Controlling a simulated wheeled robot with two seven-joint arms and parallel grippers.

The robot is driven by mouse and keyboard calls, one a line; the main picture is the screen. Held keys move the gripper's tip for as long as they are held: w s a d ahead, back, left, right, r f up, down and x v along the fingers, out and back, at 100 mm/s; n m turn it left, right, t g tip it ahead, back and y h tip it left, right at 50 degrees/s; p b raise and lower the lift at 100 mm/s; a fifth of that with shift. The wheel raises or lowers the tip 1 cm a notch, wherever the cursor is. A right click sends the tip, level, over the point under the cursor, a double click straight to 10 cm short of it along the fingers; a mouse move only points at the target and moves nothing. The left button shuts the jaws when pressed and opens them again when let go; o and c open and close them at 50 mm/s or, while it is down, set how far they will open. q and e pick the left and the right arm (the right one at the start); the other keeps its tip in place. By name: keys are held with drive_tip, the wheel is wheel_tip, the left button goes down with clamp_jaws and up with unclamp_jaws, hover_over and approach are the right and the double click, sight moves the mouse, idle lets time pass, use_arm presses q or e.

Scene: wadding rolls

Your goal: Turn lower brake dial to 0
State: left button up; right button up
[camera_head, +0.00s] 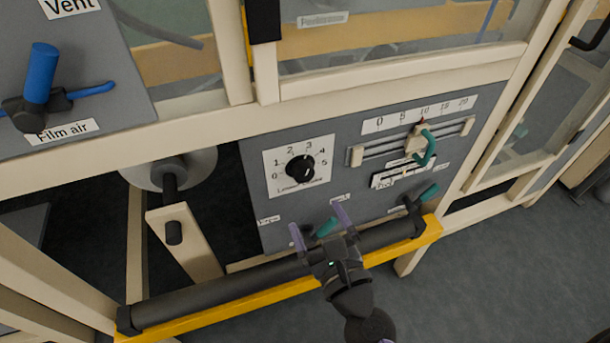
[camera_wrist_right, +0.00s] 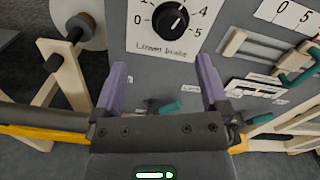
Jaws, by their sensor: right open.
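The lower brake dial (camera_head: 300,168) is a black round knob on a white plate marked 0 to 5, set in a grey panel. It also shows at the top of the right wrist view (camera_wrist_right: 172,18), above the words "Lower brake". I cannot read its exact setting. My right gripper (camera_head: 320,225) is open and empty, with its purple fingers spread below the dial and apart from it. In the right wrist view its fingers (camera_wrist_right: 162,68) point up toward the panel, one on each side below the dial plate. My left gripper is not in view.
A yellow rail with a dark roller (camera_head: 220,292) runs in front of the panel, below the dial. A slider with a green handle (camera_head: 428,148) and a 0 to 20 scale (camera_head: 418,113) are to the right. Teal levers (camera_head: 428,193) stick out low on the panel.

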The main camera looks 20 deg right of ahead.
sight(304, 176)
drive_tip(key=shift+m+h, duration=0.7)
drive_tip(key=shift+m, duration=0.2)
drive_tip(key=w, duration=0.6)
drive_tip(key=w+d+p, duration=0.1)
drive_tip(key=w, duration=0.3)
drive_tip(key=shift+w+f, duration=0.1)
drive_tip(key=shift+f, duration=0.1)
drive_tip(key=shift+c, duration=0.3)
drive_tip(key=c, duration=1.2)
